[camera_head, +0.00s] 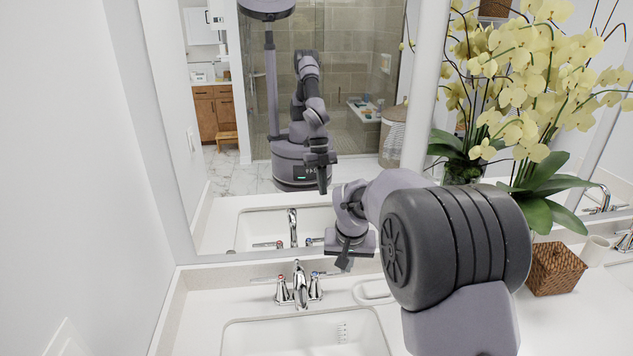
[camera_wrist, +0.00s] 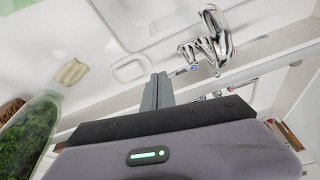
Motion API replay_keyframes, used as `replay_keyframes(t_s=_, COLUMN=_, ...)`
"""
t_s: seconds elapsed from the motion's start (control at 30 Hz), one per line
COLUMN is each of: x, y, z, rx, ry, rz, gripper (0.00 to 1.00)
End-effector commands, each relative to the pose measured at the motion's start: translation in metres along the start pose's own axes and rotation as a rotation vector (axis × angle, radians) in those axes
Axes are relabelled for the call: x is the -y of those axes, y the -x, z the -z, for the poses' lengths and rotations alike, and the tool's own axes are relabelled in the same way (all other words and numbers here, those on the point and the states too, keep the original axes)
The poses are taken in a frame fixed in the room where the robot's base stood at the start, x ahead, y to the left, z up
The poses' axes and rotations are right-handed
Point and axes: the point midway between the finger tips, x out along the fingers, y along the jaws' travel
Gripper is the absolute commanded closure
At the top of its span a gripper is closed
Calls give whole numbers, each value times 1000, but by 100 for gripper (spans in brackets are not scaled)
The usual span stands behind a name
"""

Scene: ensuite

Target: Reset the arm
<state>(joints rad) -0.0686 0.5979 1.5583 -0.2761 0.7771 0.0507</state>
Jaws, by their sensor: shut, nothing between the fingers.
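My arm reaches from the lower right over the counter in the head view, bent toward the mirror. My gripper (camera_head: 343,262) hangs at its end, above the counter behind the sink, to the right of the faucet (camera_head: 300,286). In the wrist view my gripper's fingers (camera_wrist: 158,90) are together, with nothing between them. There the faucet (camera_wrist: 212,42) is to the right of the fingertips, apart from them. My arm hides part of the counter and the sink's right side in the head view.
A white sink (camera_head: 300,335) is at the front. A soap dish (camera_head: 373,291) lies near my gripper. A woven basket (camera_head: 554,268) and a cup (camera_head: 595,250) stand at right, below yellow orchids (camera_head: 530,100). The mirror (camera_head: 225,215) is close behind; a wall bounds the left.

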Motion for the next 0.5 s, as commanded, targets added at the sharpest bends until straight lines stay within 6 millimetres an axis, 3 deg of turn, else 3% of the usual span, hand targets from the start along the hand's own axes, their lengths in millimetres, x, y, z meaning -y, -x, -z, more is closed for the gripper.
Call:
replay_keyframes(t_s=0.07, x=-8, y=39, z=-25, rx=-29, ry=-42, rz=25, gripper=100)
replay_keyframes(t_s=0.13, x=-16, y=82, z=-67, rx=-52, ry=-91, rz=58, gripper=100)
replay_keyframes(t_s=0.23, x=-26, y=126, z=-145, rx=-83, ry=-158, rz=110, gripper=100)
replay_keyframes(t_s=0.3, x=-31, y=140, z=-201, rx=-102, ry=-198, rz=147, gripper=100)
replay_keyframes(t_s=0.4, x=-35, y=143, z=-268, rx=-124, ry=-242, rz=193, gripper=100)
replay_keyframes(t_s=0.5, x=-36, y=138, z=-310, rx=-136, ry=-268, rz=223, gripper=100)
